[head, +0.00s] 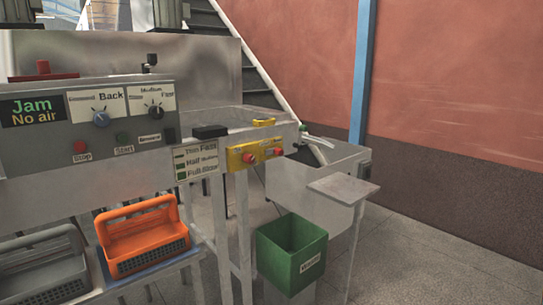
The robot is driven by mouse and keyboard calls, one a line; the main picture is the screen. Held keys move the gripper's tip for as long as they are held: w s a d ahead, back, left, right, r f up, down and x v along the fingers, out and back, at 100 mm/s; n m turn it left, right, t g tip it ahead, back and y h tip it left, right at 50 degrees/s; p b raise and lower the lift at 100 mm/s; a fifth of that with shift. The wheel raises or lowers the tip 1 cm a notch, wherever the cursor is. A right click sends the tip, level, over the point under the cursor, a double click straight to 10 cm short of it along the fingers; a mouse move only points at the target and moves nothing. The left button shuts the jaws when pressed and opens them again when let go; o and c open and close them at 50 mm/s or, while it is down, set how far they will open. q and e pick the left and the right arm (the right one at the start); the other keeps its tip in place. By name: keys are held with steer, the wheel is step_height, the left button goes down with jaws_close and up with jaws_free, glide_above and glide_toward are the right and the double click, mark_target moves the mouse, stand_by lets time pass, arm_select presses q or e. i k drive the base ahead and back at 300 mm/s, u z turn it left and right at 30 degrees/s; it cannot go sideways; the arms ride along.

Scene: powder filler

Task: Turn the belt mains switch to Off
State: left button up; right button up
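No switch in the head view carries a readable belt mains label, so I cannot tell which one it is. A yellow control box (255,153) with red buttons is fixed to the side of the conveyor frame. A small yellow part (263,122) sits on the frame above it. The grey control panel (120,118) at the left has a display reading "Jam, No air". It carries a blue-grey knob (101,119) under "Back", a black knob (155,111), and a red Stop button (80,146). Neither gripper is in view.
An orange basket (145,238) and a grey basket (40,268) stand on a low shelf. A green bin (291,253) stands below a pale side plate (343,189). A blue post (362,75) and red wall are behind. Open floor lies at the right.

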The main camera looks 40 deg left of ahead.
mark_target(247, 158)
steer(key=u, duration=0.65)
steer(key=i, duration=0.95)
steer(key=u, duration=1)
